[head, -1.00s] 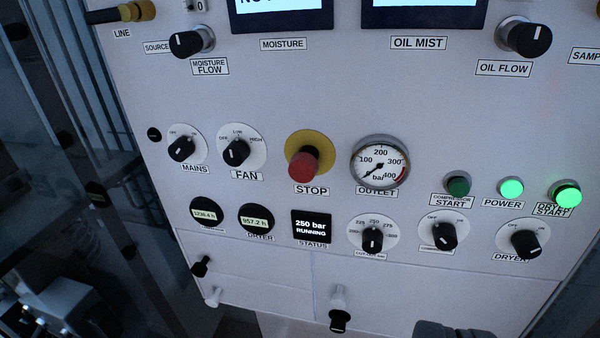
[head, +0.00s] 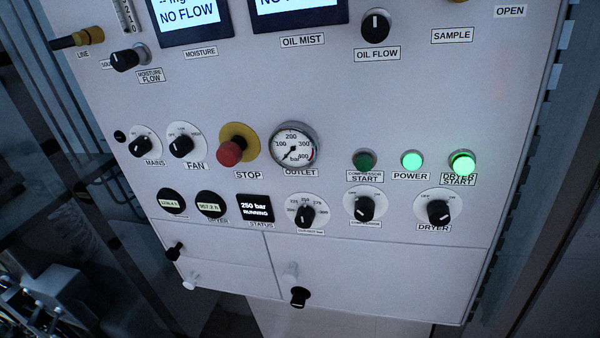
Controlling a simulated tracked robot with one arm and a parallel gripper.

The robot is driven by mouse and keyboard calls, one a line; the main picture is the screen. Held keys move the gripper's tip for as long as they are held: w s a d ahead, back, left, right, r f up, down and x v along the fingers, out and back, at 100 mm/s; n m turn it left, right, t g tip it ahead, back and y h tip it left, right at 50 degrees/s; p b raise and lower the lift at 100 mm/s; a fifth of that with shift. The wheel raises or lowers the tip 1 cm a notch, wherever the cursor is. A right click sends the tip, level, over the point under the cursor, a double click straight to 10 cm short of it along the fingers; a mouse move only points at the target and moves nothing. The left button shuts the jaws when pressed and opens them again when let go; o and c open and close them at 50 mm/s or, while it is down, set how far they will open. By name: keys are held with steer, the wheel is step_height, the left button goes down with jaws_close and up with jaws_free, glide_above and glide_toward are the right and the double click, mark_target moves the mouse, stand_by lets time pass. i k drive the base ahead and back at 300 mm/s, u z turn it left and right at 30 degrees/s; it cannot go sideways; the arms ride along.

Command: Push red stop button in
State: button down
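The red stop button (head: 230,153) is a mushroom head on a round yellow plate (head: 243,139). It sits left of the middle of the white panel, above the STOP label (head: 248,175). It stands out from the plate. The button is fully in view with nothing in front of it. My gripper is not in view in the head view now.
The outlet gauge (head: 293,148) is just right of the button, and the FAN knob (head: 181,145) is to its left. The status display (head: 255,208) is below, reading 250 bar RUNNING. POWER (head: 412,160) and DRYER START (head: 462,163) lights glow green. The panel's right edge (head: 515,170) shows.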

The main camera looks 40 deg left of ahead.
mark_target(229, 154)
steer(key=z, duration=0.3)
steer(key=k, duration=1.2)
steer(key=u, duration=0.5)
steer(key=i, duration=1)
steer(key=z, duration=0.05)
